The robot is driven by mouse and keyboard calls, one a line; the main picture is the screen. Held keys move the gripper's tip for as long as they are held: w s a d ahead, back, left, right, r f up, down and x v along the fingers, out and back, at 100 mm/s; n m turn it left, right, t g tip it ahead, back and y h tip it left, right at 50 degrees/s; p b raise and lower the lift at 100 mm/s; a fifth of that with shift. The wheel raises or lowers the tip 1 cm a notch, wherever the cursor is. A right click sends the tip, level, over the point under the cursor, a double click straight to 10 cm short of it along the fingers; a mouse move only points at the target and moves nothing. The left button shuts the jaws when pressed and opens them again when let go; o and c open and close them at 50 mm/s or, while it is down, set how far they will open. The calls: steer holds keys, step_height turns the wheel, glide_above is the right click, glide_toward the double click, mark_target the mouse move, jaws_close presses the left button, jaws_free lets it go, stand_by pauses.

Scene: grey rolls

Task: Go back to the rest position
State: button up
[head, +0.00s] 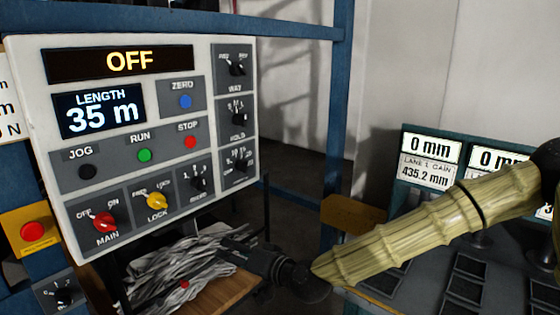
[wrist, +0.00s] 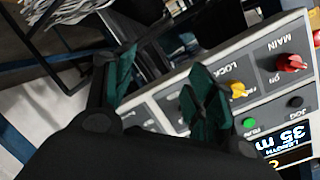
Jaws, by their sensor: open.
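My gripper (head: 238,252) is dark and sits below the lower right part of the control panel (head: 225,60) in the head view, at the end of my arm in its ribbed beige sleeve. In the wrist view my gripper (wrist: 165,92) has its two green-padded fingers apart, with nothing held between them. The panel also shows in the wrist view, turned over, behind and right of the fingers. No rest position is marked in either view.
The panel has a red MAIN knob (head: 104,222), a yellow LOCK knob (head: 157,201) and an OFF display (head: 130,62). Grey strips (head: 180,268) lie heaped on a wooden board (head: 228,290) beneath it. A blue post (head: 340,120) stands behind; a gauge console (head: 410,195) is at right.

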steer(key=s+d+f+g+h, duration=0.2)
steer(key=s+d+f, duration=0.3)
steer(key=f, duration=0.6)
steer(key=s+d+f+g+h, duration=0.1)
steer(key=s+d+f+h, duration=0.15)
steer(key=s+f, duration=0.6)
steer(key=s+d+f+g+h, duration=0.15)
steer(key=s+d+f, duration=0.35)
steer(key=f, duration=0.8)
steer(key=s+d+f+g+h, duration=0.2)
steer(key=s+d+f, duration=0.3)
steer(key=s+d, duration=0.4)
steer(key=s+d+f+m+g+h, duration=0.1)
steer(key=s+d+f+h, duration=0.3)
steer(key=s+d, duration=0.6)
steer(key=d+f+g, duration=0.1)
steer(key=d, duration=0.3)
steer(key=shift+g, duration=0.35)
steer(key=shift+s, duration=0.1)
